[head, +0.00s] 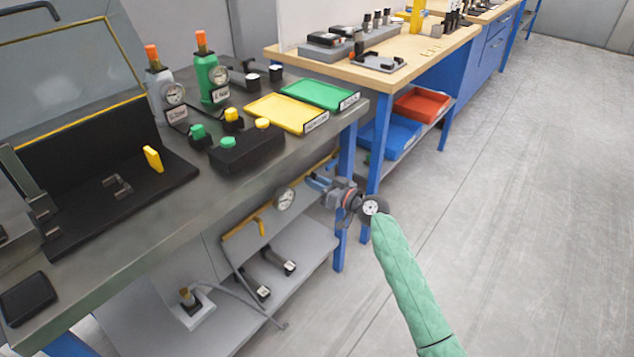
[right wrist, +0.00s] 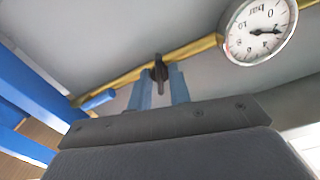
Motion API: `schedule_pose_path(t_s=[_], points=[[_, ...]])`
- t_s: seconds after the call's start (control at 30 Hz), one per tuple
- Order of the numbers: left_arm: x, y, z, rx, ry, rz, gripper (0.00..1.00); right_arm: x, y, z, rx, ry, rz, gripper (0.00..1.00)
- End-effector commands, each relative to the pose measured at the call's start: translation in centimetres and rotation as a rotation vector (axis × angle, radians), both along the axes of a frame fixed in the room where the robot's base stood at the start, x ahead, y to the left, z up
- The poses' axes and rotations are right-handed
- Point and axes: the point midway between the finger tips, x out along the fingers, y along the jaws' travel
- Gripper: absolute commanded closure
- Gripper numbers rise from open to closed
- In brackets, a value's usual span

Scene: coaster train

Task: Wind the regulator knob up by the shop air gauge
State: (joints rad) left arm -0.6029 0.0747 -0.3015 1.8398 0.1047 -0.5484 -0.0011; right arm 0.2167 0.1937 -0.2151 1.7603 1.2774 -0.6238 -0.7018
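The shop air gauge (head: 284,198) is a round white dial on the brass pipe (head: 243,229) under the workbench edge. In the right wrist view the gauge (right wrist: 259,31) shows upside down at the top right, its needle pointing right; I cannot read an exact value. A small dark knob (right wrist: 158,70) sits on the pipe left of the gauge there. My right gripper (head: 318,184) reaches in under the bench edge, right of the gauge. Its blue fingers (right wrist: 159,88) stand apart on either side of the knob; no firm contact shows. In the head view the knob is hidden. My left gripper is out of view.
Above is the bench top with a black button box (head: 245,150), yellow tray (head: 287,113) and green tray (head: 320,94). A lower shelf (head: 300,262) holds small fittings and a hose. A blue bench leg (head: 346,160) stands close behind my right gripper. Floor at right is clear.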

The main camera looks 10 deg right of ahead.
Motion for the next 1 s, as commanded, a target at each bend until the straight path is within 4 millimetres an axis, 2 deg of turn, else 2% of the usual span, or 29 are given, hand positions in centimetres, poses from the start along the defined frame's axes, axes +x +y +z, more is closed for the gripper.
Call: schedule_pose_path(t_s=[0.23,0.7,1.0], points=[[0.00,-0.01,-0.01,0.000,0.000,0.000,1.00,0.00,-0.03,0.01,0.027,0.027,0.000,1.00],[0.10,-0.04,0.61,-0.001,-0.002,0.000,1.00,0.04,-0.07,0.04,0.262,0.262,0.000,1.00],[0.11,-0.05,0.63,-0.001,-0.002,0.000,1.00,0.05,-0.08,0.02,0.280,0.279,0.000,1.00]])
